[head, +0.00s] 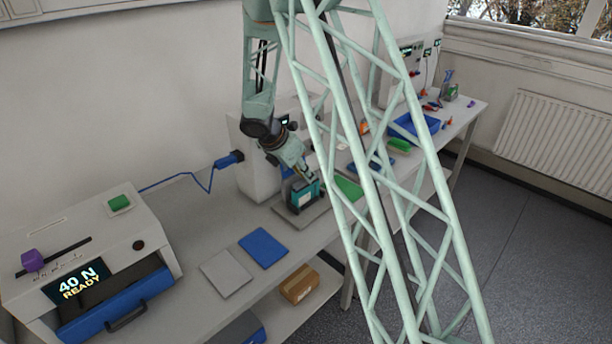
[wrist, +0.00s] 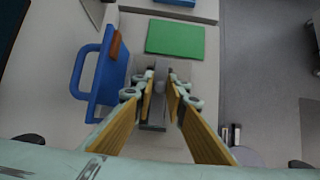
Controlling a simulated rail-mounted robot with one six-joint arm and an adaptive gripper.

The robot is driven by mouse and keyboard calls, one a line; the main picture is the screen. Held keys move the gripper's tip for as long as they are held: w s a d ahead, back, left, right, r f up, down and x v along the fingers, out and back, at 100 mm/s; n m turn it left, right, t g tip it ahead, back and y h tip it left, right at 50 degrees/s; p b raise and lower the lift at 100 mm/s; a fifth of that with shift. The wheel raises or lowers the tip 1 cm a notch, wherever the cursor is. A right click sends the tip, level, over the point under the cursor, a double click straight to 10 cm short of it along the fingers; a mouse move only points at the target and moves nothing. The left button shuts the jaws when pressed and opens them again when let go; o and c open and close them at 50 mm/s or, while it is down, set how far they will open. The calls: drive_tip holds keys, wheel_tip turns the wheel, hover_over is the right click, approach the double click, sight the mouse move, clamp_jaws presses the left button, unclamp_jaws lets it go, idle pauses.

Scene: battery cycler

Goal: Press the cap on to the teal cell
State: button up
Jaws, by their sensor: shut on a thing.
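My gripper (head: 311,178) is low over the bench beside the tall pale machine. In the wrist view its yellow-padded fingers (wrist: 163,88) are shut on a small grey piece (wrist: 160,72); I cannot tell whether this is the cap. A teal block with dark edges (head: 302,195) is right below and beside the gripper in the head view, on a grey plate (head: 290,214). It may be the teal cell; whether the held piece touches it is not clear. No teal cell can be made out in the wrist view, where the fingers hide part of the scene.
A blue part with a handle (wrist: 95,75) is close left of the fingers. A green mat (wrist: 175,38) lies beyond them. At the near left stands a machine with a "40 N READY" screen (head: 77,283). Grey (head: 226,274) and blue (head: 263,248) mats lie on the bench.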

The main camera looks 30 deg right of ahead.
drive_tip(key=shift+f, duration=0.25)
idle(0.6)
drive_tip(key=o, duration=0.8)
drive_tip(key=shift+o, duration=0.3)
drive_tip(key=o, duration=0.4)
drive_tip(key=shift+r, duration=0.2)
drive_tip(key=shift+r+p, duration=2.4)
drive_tip(key=shift+r, duration=0.95)
drive_tip(key=shift+c, duration=0.3)
